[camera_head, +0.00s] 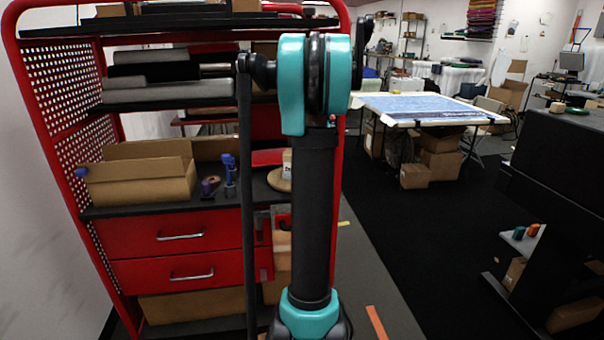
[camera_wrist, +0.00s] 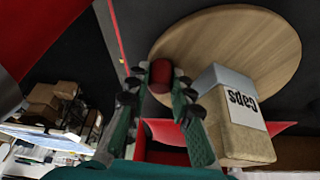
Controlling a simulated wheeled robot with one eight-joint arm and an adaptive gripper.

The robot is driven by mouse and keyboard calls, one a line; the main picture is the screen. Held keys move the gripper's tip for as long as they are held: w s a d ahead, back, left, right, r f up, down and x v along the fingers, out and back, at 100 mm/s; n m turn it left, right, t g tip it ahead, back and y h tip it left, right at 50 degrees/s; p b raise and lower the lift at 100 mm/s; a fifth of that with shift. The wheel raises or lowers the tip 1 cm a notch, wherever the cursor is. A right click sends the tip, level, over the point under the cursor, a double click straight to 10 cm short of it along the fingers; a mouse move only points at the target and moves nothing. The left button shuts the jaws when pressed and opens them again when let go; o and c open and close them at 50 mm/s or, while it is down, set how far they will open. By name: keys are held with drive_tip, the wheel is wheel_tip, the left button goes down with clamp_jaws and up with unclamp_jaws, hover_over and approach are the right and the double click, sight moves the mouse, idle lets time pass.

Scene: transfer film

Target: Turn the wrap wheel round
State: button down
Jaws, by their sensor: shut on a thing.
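The wrap wheel is a round, light wooden disc. In the wrist view the wheel (camera_wrist: 215,38) fills the upper right. In the head view only the left edge of the wheel (camera_head: 277,182) shows on the shelf, behind my arm. A carton marked "Caps" (camera_wrist: 238,142) is at the wheel and overlaps it in the wrist view. My gripper (camera_wrist: 161,88) has its two fingers on either side of a dark red knob (camera_wrist: 160,70) at the wheel's edge and is shut on it. My arm hides the gripper in the head view.
The red rack (camera_head: 70,130) holds an open cardboard box (camera_head: 135,180) and small blue and purple items (camera_head: 229,175) left of the wheel. Red drawers (camera_head: 180,233) are below. A work table (camera_head: 425,108) stands behind at right, with dark open floor (camera_head: 400,230) before it.

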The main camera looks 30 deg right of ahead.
drive_tip(key=shift+d, duration=0.1)
idle(0.4)
drive_tip(key=c, duration=1.3)
unclamp_jaws()
drive_tip(key=shift+r, duration=0.1)
drive_tip(key=v, duration=1.1)
drive_tip(key=shift+s+r, duration=0.15)
drive_tip(key=shift+r, duration=0.2)
